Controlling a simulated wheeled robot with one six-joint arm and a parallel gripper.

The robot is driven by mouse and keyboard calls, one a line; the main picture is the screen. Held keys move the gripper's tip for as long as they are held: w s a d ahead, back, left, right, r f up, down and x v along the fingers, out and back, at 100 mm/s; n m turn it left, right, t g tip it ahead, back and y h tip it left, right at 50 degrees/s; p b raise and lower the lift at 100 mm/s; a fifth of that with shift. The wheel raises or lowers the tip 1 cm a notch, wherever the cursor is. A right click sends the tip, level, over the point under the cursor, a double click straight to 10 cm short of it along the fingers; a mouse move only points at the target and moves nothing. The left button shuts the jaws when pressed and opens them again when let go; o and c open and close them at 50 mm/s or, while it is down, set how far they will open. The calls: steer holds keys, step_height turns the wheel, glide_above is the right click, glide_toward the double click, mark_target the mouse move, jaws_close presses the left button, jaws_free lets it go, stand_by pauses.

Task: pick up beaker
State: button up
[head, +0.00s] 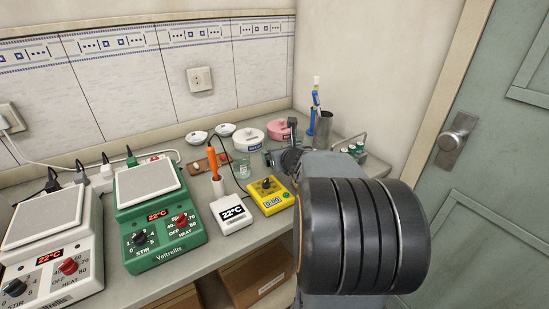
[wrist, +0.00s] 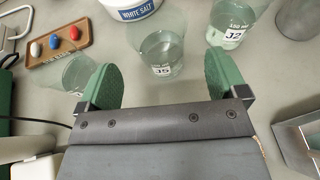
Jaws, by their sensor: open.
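Clear glass beakers stand on the grey bench in the wrist view. One labelled J5 (wrist: 162,52) is ahead of the gap between my fingers. One labelled J2 (wrist: 236,24) holds clear liquid and stands behind the right finger. A third (wrist: 72,72) is at the left, partly behind the left finger; its label is unreadable. My gripper (wrist: 157,74) is open, its green pads wide apart with nothing held between them. In the head view a beaker (head: 241,169) stands near the back of the bench; my arm hides most of the gripper.
A wooden tray (wrist: 90,40) with small coloured pieces and a white salt tub (wrist: 132,9) lie beyond. A metal cup (wrist: 300,22) is at right. The yellow meter (head: 268,196), white thermometer unit (head: 233,213) and green hotplate (head: 158,217) stand left of my arm.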

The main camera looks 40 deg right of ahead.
steer(key=shift+x, duration=2.8)
steer(key=shift+d+r, duration=0.1)
steer(key=c, duration=1)
steer(key=shift+c, duration=0.4)
steer(key=shift+r, duration=0.2)
